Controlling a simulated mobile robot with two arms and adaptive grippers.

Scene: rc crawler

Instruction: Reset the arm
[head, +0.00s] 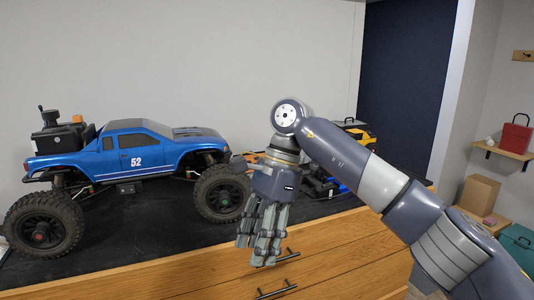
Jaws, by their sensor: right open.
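My right arm reaches in from the lower right, and its gripper (262,240) hangs with its fingers pointing down in front of the cabinet's front edge. The right gripper is open, and I see nothing held in it. A blue RC crawler truck (137,154) marked 52, with big black tyres, stands on the black mat to the left of the gripper. Its right wheel (221,193) is close behind and left of the fingers. My left gripper is not in the head view.
The black mat (130,255) covers a wooden cabinet (210,275) with dark drawer handles. A yellow and black object (358,134) sits behind my arm, partly hidden. At the right are a shelf with a red bag (515,136), a cardboard box (479,194) and a teal case (518,243).

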